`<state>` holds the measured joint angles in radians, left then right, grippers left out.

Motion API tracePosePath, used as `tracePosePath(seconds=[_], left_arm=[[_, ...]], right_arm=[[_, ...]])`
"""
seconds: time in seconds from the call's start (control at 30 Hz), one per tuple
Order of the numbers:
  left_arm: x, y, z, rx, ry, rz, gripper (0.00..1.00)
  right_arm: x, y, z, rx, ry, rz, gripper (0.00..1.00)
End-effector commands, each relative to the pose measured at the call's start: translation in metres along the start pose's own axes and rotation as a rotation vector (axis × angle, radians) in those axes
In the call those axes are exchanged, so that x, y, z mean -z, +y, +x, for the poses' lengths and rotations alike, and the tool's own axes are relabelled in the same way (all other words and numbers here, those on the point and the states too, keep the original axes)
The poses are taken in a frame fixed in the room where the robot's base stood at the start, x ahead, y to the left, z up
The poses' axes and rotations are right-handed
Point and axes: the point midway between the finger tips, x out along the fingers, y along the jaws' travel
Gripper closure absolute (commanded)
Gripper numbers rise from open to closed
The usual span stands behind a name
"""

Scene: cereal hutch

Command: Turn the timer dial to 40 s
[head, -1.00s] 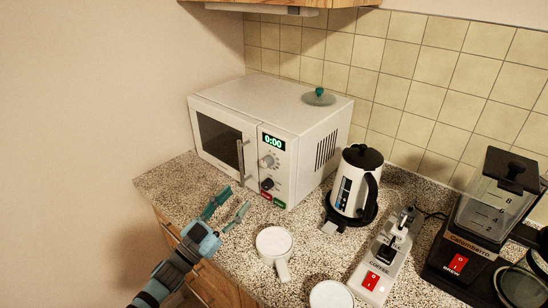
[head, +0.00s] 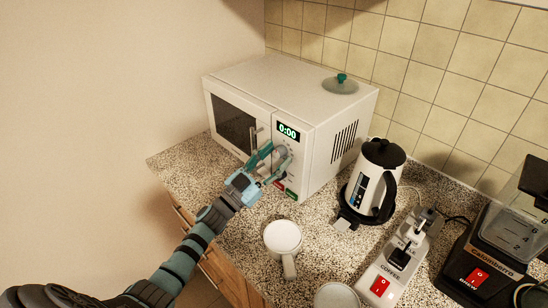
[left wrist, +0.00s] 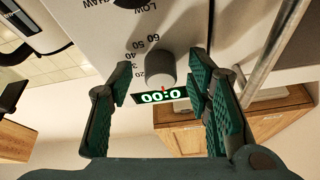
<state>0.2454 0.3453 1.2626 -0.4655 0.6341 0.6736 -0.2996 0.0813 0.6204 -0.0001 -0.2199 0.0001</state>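The white microwave (head: 322,133) stands on the counter, its green display (head: 288,131) reading 0:00. The grey timer dial (left wrist: 160,68) shows in the left wrist view, upside down, with the display (left wrist: 160,97) beside it. A small red mark shows at the dial's display-side edge, and printed numbers such as 20, 40, 50 and 60 run along one side. My left gripper (head: 276,158) is open in front of the control panel. In the left wrist view its fingers (left wrist: 160,80) stand on either side of the dial, with gaps visible. My right gripper is not in view.
The door handle (left wrist: 272,55) runs close beside one finger. A glass lid (head: 341,85) lies on the microwave.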

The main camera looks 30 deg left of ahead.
Motion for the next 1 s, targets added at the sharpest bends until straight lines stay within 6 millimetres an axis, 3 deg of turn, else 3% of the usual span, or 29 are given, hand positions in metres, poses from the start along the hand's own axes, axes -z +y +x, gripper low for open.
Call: tracePosePath(seconds=[0.03, 0.3, 0.67, 1.0], left_arm=[[0.000, 0.000, 0.000, 0.000, 0.000, 0.000, 0.61], [0.000, -0.001, -0.001, 0.001, 0.000, 0.001, 1.00], [0.000, -0.001, -0.001, -0.018, 0.003, 0.049, 1.00], [-0.001, -0.003, -0.001, -0.102, 0.013, 0.257, 1.00]], right_arm=[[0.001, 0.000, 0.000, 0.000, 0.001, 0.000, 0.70], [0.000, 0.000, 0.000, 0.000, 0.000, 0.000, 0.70], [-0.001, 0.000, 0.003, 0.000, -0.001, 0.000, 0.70], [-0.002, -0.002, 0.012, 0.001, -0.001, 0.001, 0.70]])
